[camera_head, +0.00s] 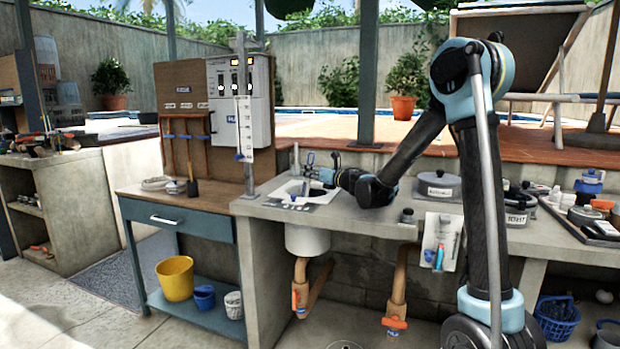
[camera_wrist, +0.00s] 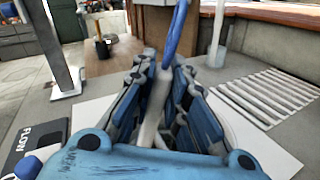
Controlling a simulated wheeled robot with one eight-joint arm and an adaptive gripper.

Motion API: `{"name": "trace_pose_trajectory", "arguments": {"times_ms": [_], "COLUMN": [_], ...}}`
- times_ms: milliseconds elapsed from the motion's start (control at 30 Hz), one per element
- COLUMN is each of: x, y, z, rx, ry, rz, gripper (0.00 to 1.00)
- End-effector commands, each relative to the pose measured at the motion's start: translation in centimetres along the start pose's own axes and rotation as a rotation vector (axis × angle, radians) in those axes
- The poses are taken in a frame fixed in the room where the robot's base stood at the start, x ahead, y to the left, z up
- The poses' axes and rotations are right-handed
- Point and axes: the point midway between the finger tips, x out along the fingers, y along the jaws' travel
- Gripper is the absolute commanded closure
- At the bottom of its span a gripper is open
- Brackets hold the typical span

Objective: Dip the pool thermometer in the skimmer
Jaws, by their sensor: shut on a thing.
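My gripper (camera_wrist: 160,75) is shut on a slim pale grey-white stick with a blue upper part (camera_wrist: 178,35), which looks like the pool thermometer. It stands tilted between the fingers; its lower end is hidden by my gripper. In the head view my gripper (camera_head: 322,176) is over the white plate of the skimmer (camera_head: 322,196), set in the grey counter. The skimmer's white bowl (camera_head: 307,239) hangs below the counter. The white plate also shows around my gripper in the wrist view (camera_wrist: 92,116). I cannot tell whether the stick's tip is inside the opening.
A slatted grey panel (camera_wrist: 265,97) lies right of the plate. A dark block marked FLOW (camera_wrist: 35,145) is at the left. A post with a white gauge (camera_head: 244,125) rises left of the skimmer. A lidded grey pot (camera_head: 438,185) and a small dark knob (camera_head: 407,215) stand right.

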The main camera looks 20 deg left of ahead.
Motion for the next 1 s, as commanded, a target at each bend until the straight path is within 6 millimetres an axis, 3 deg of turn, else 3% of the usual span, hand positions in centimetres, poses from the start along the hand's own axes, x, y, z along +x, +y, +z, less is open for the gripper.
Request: {"name": "trace_pose_trajectory", "arguments": {"times_ms": [1000], "x": [0.0], "y": [1.2], "z": [4.8], "rx": [0.000], "ry": [0.000], "rz": [0.000], "gripper": [1.00]}}
